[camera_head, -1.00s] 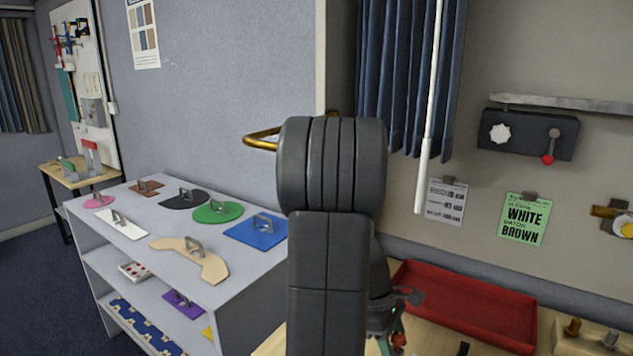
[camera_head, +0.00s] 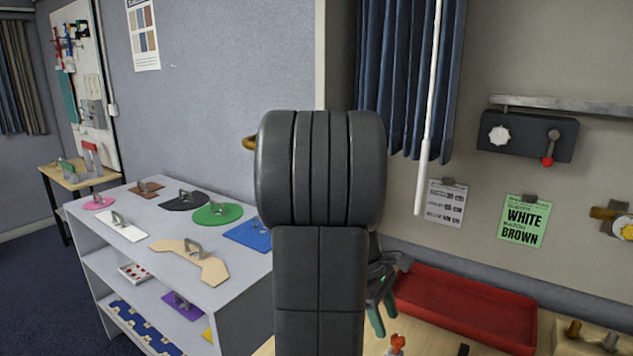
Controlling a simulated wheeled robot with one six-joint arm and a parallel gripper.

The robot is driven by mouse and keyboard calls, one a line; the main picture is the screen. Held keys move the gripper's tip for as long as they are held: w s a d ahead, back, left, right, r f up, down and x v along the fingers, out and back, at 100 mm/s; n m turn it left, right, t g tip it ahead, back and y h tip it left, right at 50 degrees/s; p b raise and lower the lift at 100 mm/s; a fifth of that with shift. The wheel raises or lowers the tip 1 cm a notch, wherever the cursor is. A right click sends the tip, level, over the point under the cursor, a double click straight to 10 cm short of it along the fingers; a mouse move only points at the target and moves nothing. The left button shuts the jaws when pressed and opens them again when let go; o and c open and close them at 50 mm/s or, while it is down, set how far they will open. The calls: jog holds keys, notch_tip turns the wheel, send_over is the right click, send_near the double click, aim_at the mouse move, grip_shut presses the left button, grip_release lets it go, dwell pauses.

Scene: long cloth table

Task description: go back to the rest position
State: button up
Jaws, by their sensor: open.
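My gripper (camera_head: 382,314) shows just right of my dark arm, above the light wooden table (camera_head: 430,346). Its teal fingers point down and are apart, with nothing seen between them. My arm's thick links hide part of the gripper and the middle of the view. The gripper is in front of the left end of a red tray (camera_head: 465,306). A small orange-red object (camera_head: 397,344) stands on the table below and right of the fingers, apart from them.
A grey shelf unit (camera_head: 141,240) at left carries several flat coloured shapes with handles. A dark control box (camera_head: 527,135) and a green sign (camera_head: 523,220) are on the right wall. A wooden block with pegs (camera_head: 588,338) is at lower right. A blue curtain (camera_head: 408,75) hangs behind.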

aim_at(395, 351)
jog(key=x, duration=0.8)
jog(key=shift+s+f, duration=0.15)
jog(key=shift+f, duration=0.2)
jog(key=w+a, duration=0.1)
jog(key=a, duration=0.1)
jog(key=w+a, duration=0.2)
jog(key=shift+w+a+r, duration=0.1)
jog(key=shift+a+r, duration=0.1)
jog(key=shift+r, duration=0.05)
jog(key=shift+f, duration=0.1)
jog(key=shift+b, duration=0.3)
